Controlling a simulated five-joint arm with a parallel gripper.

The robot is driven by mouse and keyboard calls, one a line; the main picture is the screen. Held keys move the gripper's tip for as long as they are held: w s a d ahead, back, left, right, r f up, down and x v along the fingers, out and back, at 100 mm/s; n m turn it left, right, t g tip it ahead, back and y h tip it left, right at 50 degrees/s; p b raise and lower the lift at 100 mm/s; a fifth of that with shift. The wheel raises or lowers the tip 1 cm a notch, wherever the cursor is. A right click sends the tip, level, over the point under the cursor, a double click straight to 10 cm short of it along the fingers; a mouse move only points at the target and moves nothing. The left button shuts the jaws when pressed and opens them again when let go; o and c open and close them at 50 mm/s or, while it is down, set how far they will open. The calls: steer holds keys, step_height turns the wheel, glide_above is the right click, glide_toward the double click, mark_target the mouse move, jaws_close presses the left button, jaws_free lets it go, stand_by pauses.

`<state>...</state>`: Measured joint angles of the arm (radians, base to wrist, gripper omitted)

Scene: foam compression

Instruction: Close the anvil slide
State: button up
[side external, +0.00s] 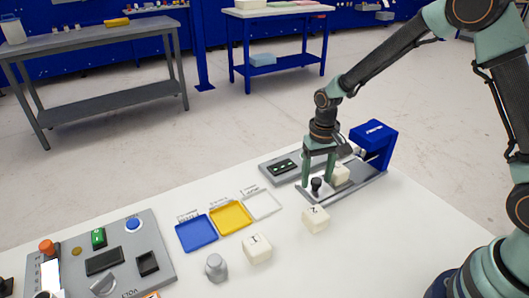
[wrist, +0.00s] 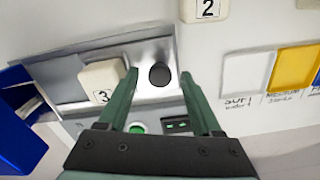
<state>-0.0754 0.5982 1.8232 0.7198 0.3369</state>
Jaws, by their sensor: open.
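The anvil slide (side external: 352,192) is a flat metal plate running from the blue housing (side external: 374,146) toward the front left. A black knob (side external: 316,184) stands upright on its near end. It also shows in the wrist view (wrist: 159,75). A cream foam block marked 3 (wrist: 102,80) sits on the plate between knob and housing. It is partly behind a finger in the side view (side external: 341,174). My gripper (side external: 318,183) points down and is open, with one finger on each side of the knob. In the wrist view (wrist: 158,80) gaps show between knob and fingers.
A grey panel (side external: 267,170) with green lights lies beside the slide. Foam blocks 2 (side external: 315,219) and 1 (side external: 257,249) are on the white table. Blue (side external: 197,233), yellow (side external: 231,217) and white (side external: 263,205) trays, a grey weight (side external: 215,267) and a control box (side external: 130,235) lie left.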

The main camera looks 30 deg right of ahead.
jaws_close()
stand_by(1.4)
